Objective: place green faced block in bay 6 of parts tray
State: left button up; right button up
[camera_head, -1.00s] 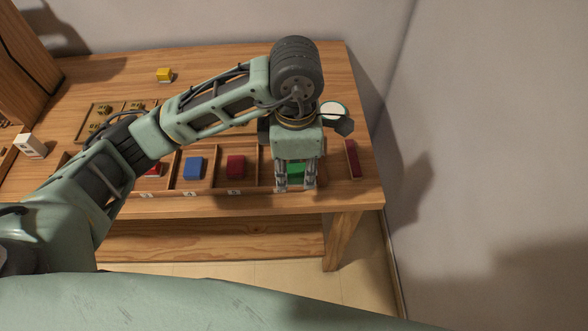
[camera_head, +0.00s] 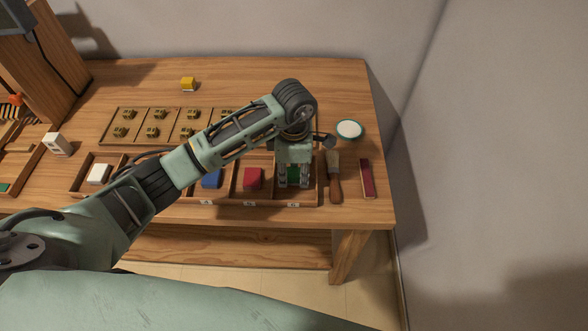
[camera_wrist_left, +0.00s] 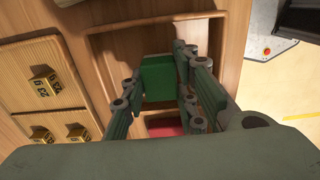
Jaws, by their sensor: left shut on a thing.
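The parts tray (camera_head: 271,204) is a wooden row of bays along the table's front edge, with small white labels on its front wall. My left gripper (camera_head: 293,184) points down at the rightmost bay. It is shut on the green faced block (camera_head: 293,174), mostly hidden behind the fingers. In the left wrist view the green block (camera_wrist_left: 158,78) shows between the fingers (camera_wrist_left: 172,75), over the bay. I cannot tell whether the block touches the bay floor. My right gripper is not in view.
Red (camera_head: 253,179), blue (camera_head: 211,180) and white (camera_head: 99,174) blocks sit in other bays. A brush (camera_head: 335,182), a red bar (camera_head: 367,178) and a round white dish (camera_head: 349,129) lie to the right. A board with brass pieces (camera_head: 153,120) lies behind the tray.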

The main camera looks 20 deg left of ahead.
aim_at(294, 172)
pick_arm(q)
jog(key=shift+f, duration=0.2)
jog(key=shift+f, duration=0.1)
jog(key=shift+f+b, duration=0.15)
jog(key=shift+b, duration=0.15)
jog(key=o, duration=0.9)
jog(key=shift+o, duration=0.2)
jog(key=shift+r+p, duration=0.35)
jog(key=shift+w+r, duration=0.1)
jog(key=shift+r, duration=0.2)
notch_tip(294, 172, up, 11)
jog(key=b, duration=0.3)
jog(key=shift+r, duration=0.15)
